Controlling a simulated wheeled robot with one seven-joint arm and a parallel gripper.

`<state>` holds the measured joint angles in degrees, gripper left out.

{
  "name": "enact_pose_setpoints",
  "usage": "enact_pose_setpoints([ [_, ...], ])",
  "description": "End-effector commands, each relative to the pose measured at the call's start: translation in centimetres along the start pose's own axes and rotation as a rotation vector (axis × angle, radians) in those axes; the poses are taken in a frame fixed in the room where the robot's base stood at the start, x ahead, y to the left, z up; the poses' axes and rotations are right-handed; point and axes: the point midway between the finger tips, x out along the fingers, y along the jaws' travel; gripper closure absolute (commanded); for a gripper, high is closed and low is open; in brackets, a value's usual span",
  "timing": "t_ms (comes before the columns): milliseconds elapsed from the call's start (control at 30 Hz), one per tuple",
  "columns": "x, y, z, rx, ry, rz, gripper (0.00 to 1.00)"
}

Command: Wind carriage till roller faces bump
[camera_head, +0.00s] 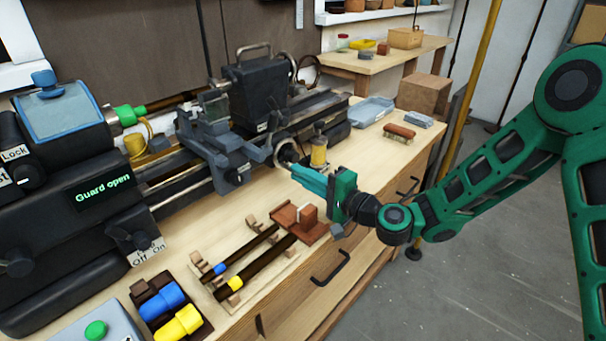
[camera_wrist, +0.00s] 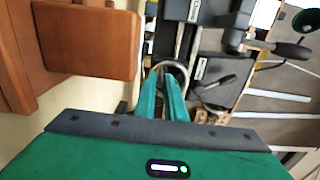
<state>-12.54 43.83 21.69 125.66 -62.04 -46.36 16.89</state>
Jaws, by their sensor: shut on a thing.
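The lathe carriage (camera_head: 220,150) sits on the dark bed rails (camera_head: 165,185), between the headstock and the tailstock. Its round handwheel (camera_head: 285,153) is at the carriage's right front. My gripper (camera_head: 296,170) reaches in from the right with its green fingers shut at the wheel. In the wrist view the fingers (camera_wrist: 164,92) converge on the pale-rimmed handwheel (camera_wrist: 178,68). The exact part of the wheel held is hidden between the fingertips. A green part (camera_head: 126,115) sticks out of the headstock. I cannot clearly make out the roller or the bump.
The headstock display (camera_head: 104,186) reads "Guard open". A reddish wooden block (camera_head: 300,220) stands below my gripper, near rods on wooden rests (camera_head: 250,262). A yellow oil bottle (camera_head: 319,152) stands close behind my gripper. A grey-blue tray (camera_head: 370,112) lies farther back.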

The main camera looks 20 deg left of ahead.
Motion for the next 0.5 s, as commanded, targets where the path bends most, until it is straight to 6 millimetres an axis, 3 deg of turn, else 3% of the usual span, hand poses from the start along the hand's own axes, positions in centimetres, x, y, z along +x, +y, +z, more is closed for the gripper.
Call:
enact_pose_setpoints([
  [500, 0.0, 0.9, -1.4, -0.001, 0.002, 0.001, 1.00],
])
